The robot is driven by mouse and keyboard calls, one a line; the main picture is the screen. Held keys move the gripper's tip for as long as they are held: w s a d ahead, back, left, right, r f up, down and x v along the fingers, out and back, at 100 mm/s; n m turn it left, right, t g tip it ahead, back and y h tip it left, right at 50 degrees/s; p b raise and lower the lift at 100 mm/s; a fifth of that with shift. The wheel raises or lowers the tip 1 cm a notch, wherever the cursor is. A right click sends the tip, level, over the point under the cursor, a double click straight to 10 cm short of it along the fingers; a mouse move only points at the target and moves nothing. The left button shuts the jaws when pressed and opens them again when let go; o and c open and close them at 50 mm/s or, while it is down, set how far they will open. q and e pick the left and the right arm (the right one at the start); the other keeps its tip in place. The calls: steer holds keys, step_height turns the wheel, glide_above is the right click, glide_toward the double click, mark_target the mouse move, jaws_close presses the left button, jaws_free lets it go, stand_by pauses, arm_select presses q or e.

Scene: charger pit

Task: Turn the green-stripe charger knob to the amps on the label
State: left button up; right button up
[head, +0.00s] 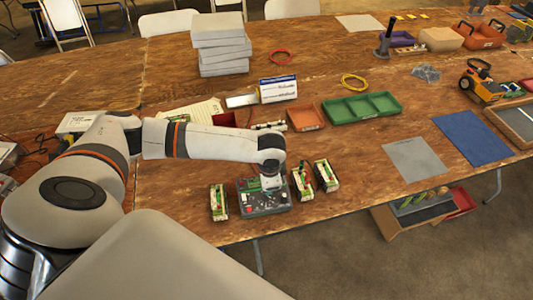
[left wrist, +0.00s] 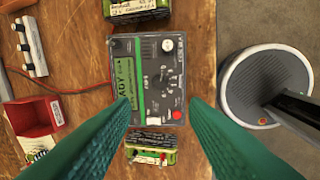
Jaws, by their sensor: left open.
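The charger (head: 264,208) is a dark grey box near the table's front edge. In the left wrist view the charger (left wrist: 125,48) shows a green stripe on its panel, pale lettering, a round dark knob (left wrist: 168,45) and a red button (left wrist: 177,114). Which way the knob points is too small to tell. My right gripper is out of view.
Battery packs stand left (head: 218,202) and right (head: 302,182) of the charger, with another (head: 326,175) further right. A blue-and-white card (head: 278,89) stands behind. A red bin (left wrist: 32,117), white power strip (left wrist: 30,45) and green tray (head: 362,106) lie on the table.

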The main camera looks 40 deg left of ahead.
mark_target(267, 197)
arm_select(q)
steer(key=f, duration=0.3)
steer(key=w+a+f, duration=0.1)
steer(key=f, duration=0.6)
steer(key=shift+w+a+f+p, duration=0.15)
steer(key=shift+w+f+p, duration=0.15)
steer(key=shift+f, duration=0.1)
steer(key=shift+s, duration=0.1)
steer(key=shift+c, duration=0.3)
jaws_close()
